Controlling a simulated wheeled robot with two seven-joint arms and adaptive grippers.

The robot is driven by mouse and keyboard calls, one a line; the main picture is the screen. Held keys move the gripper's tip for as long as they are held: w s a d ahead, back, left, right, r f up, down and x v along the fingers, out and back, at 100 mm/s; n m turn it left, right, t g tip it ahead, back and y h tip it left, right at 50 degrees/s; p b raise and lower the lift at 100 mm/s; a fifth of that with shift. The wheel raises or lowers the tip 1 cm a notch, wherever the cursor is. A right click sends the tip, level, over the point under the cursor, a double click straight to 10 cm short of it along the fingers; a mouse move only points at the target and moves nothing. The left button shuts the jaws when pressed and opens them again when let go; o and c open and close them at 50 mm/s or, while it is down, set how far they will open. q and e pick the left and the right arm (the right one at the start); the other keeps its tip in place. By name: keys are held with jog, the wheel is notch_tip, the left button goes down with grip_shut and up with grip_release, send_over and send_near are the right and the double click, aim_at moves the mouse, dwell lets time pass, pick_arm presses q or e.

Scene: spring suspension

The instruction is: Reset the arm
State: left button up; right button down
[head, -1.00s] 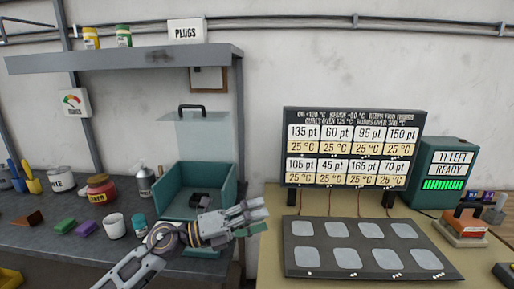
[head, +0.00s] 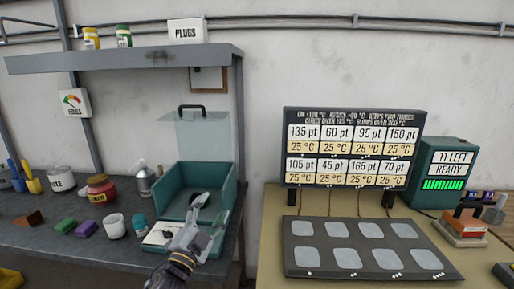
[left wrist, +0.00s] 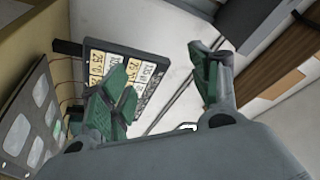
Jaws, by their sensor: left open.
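My left gripper (head: 197,225) is in front of the teal open box on the left bench in the head view. In the left wrist view its green-padded fingers (left wrist: 165,95) are spread apart with nothing between them. The wrist view is tilted and shows the display board (left wrist: 125,75) and the pad plate (left wrist: 32,118) beyond the fingers. My right gripper is not in view.
The teal box (head: 230,195) with a clear raised cover stands on the left bench. A white cup (head: 114,226), a red jar (head: 101,188) and coloured blocks sit left of it. The dark pad plate (head: 365,248) and display board (head: 353,148) occupy the right table.

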pick_arm(q)
jog(key=s+a+f+n+g+y, duration=0.3)
jog(key=a+f+n+g, duration=0.15)
jog(key=f, duration=0.45)
jog(key=s+a+f+n+g+y, duration=0.3)
jog(key=s+a+f+n+y, duration=0.15)
jog(key=f, duration=0.45)
jog(key=s+f+n+g+h, duration=0.1)
jog(key=s+f+g, duration=0.45)
jog(key=s, duration=0.35)
jog(key=s+f+n+g+h, duration=0.15)
jog(key=s+f+g, duration=0.25)
jog(key=s+f, duration=0.45)
jog(key=s+a+f, duration=0.1)
jog(key=s+f, duration=0.2)
jog(key=f, duration=2.8)
jog(key=s+a+f+g, duration=0.1)
jog(key=s+a+f, duration=0.2)
jog(key=s+f, duration=0.7)
jog(key=s+a+f+y, duration=0.1)
jog(key=s+a+f, duration=0.3)
jog(key=s+f, duration=0.6)
jog(key=shift+s+f+g, duration=0.15)
jog(key=shift+s+g, duration=0.25)
jog(key=shift+s, duration=0.45)
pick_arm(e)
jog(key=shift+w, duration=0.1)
